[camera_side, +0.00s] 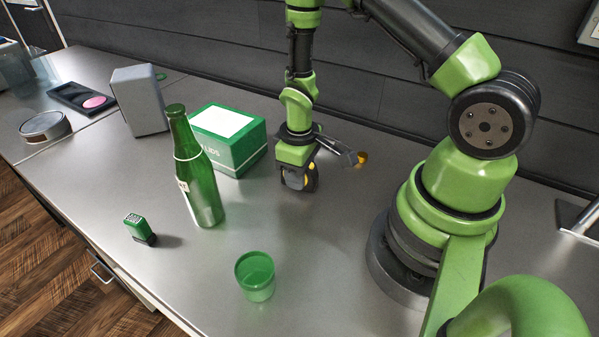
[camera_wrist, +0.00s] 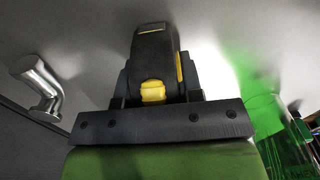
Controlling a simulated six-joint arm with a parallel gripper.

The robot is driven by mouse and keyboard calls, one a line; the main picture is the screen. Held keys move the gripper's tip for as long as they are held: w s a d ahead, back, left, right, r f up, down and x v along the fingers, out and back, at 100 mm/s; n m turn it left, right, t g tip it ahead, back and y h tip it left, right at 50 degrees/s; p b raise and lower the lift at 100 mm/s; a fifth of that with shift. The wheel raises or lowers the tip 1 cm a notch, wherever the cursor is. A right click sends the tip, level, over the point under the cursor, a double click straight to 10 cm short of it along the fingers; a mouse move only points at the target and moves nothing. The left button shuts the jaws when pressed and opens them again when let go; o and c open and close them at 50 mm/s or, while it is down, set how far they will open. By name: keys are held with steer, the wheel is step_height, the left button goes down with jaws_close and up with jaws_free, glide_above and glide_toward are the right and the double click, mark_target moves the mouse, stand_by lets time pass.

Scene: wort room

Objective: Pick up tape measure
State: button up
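The tape measure (camera_wrist: 155,45) is black with a yellow button and a yellow side strip in the wrist view. In the side view the tape measure (camera_side: 311,180) shows as a small dark and yellow shape, partly hidden by the fingers. My gripper (camera_side: 298,178) points down over the metal counter, to the right of the green box. In the wrist view my gripper (camera_wrist: 156,88) has a finger against each side of the tape measure, shut on it. I cannot tell whether it touches the counter.
A green box (camera_side: 236,153) and a tall green bottle (camera_side: 203,188) stand left of my gripper. A green cup (camera_side: 255,283) and a small green stamp (camera_side: 138,228) stand nearer the front. A grey block (camera_side: 139,101) is farther left. Counter between cup and gripper is clear.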

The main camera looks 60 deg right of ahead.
steer(key=shift+c, duration=1.3)
steer(key=shift+r, duration=0.1)
